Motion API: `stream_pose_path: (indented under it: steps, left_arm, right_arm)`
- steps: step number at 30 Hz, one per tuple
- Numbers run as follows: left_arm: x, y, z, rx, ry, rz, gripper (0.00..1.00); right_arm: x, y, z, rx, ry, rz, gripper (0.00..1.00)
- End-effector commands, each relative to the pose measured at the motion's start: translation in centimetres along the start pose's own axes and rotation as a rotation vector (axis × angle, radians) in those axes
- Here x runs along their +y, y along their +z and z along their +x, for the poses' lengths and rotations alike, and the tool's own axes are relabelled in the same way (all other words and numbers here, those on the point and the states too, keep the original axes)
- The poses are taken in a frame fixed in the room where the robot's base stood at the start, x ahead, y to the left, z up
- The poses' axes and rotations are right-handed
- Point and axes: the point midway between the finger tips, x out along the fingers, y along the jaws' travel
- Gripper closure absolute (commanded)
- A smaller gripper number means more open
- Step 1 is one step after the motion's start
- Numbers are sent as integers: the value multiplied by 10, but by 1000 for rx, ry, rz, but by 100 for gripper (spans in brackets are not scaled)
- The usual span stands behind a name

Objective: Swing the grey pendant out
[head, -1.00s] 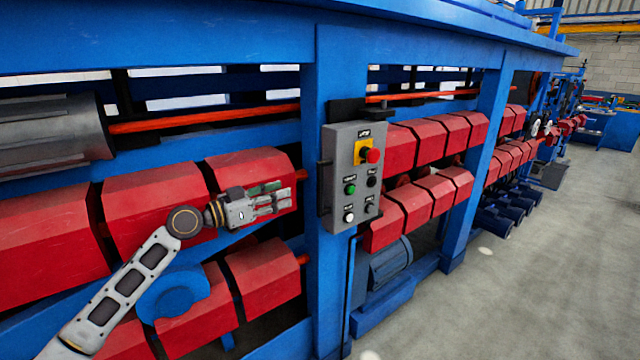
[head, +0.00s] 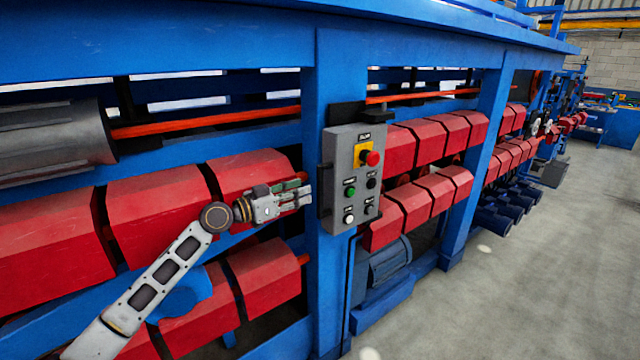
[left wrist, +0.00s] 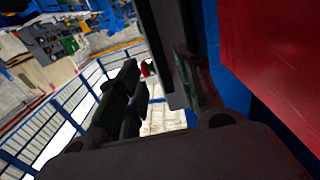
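The grey pendant (head: 345,196) is a control box on a blue post in the head view. In the left wrist view the two fingers (left wrist: 160,95) stand apart. A dark slab, seemingly the pendant's side (left wrist: 160,45), shows beyond and between them. I cannot tell whether anything touches. My right gripper is out of view.
The blue frame post (head: 330,290) stands behind the pendant. Red roller covers (head: 155,205) lie behind and below my left arm. More red covers (head: 417,143) are right of the post. The grey floor (head: 500,300) is clear at the right.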

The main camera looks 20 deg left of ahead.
Motion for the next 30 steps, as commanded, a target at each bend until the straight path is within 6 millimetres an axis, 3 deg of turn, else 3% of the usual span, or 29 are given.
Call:
stream_pose_path:
  steps: [21, 30]
  left_arm:
    - [0, -2, 65, 1, 0, -1, 64]
    - [0, 0, 77, 0, 0, 1, 64]
  right_arm:
    - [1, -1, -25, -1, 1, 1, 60]
    - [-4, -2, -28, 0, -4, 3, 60]
